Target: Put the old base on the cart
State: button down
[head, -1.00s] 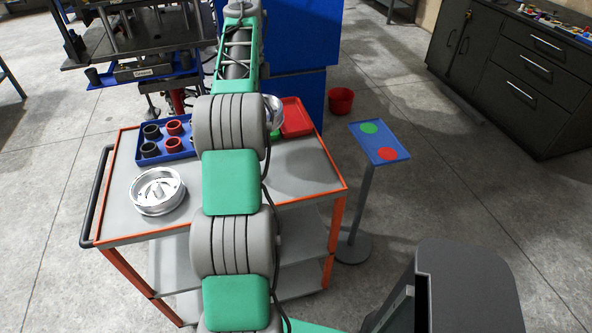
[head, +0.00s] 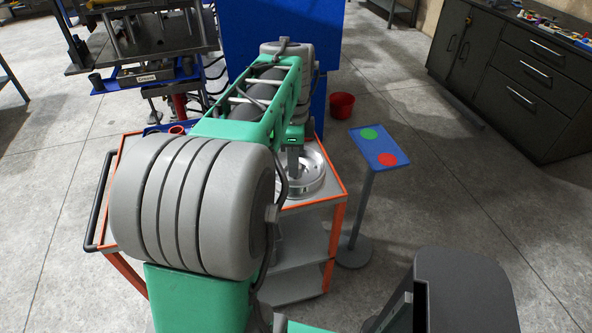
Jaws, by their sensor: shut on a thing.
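A silver round metal base (head: 309,181) is at the right end of the cart (head: 322,200), in the head view. My gripper (head: 294,172) comes down over it and is shut on it. The arm hides part of the base and the fingers. I cannot tell whether the base touches the cart top or hangs just above it. My arm covers most of the cart top, including the left part where another silver round base was seen earlier.
A press (head: 140,50) stands behind the cart on the left. A stand with a blue panel (head: 380,148) and green and red buttons is close to the cart's right. A red bucket (head: 341,105) is on the floor. Dark cabinets (head: 510,70) line the right.

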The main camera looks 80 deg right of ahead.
jog(key=w+d+f+p, duration=0.1)
jog(key=d+f, duration=0.2)
jog(key=d, duration=0.1)
jog(key=w+d+f+p, duration=0.1)
jog(key=d+f, duration=0.2)
jog(key=d, duration=0.2)
jog(key=w+d+f+p, duration=0.1)
jog(key=d+f, duration=0.2)
jog(key=d, duration=0.1)
jog(key=shift+d+f+p, duration=0.15)
jog(key=shift+p, duration=0.25)
notch_tip(320, 180, down, 2)
jog(key=shift+f+p, duration=0.2)
jog(key=shift+p, duration=0.45)
jog(key=shift+f, duration=0.4)
jog(key=shift+d+f, duration=0.1)
jog(key=shift+f, duration=0.1)
jog(key=c, duration=1.2)
grip_release()
jog(key=shift+o, duration=0.2)
